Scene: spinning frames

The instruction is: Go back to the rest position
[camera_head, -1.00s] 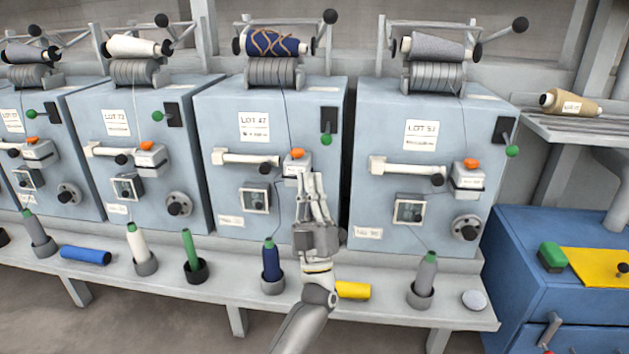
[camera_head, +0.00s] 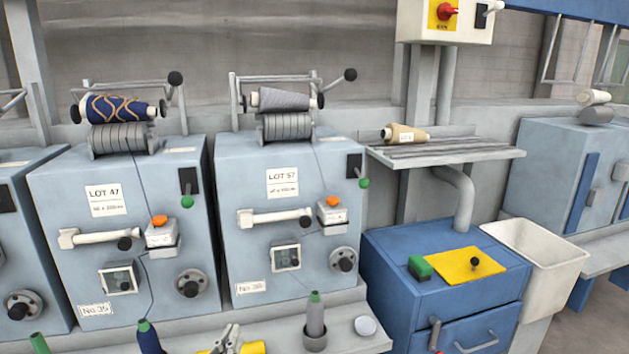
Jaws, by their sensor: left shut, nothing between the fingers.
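My left gripper (camera_head: 228,336) shows only by its grey fingers at the bottom edge of the head view. It is shut and holds nothing. It is in front of the bench shelf, beside a yellow cylinder (camera_head: 254,348) that is cut off by the picture's edge. The rest of my left arm is out of the picture. My right gripper does not show.
Two winding machines, LOT 47 (camera_head: 130,217) and LOT 57 (camera_head: 257,182), stand behind the shelf (camera_head: 352,345). A grey bobbin (camera_head: 316,318) and a blue bobbin (camera_head: 149,338) stand on it. A blue cabinet (camera_head: 390,290) and a white bin (camera_head: 560,252) are at right.

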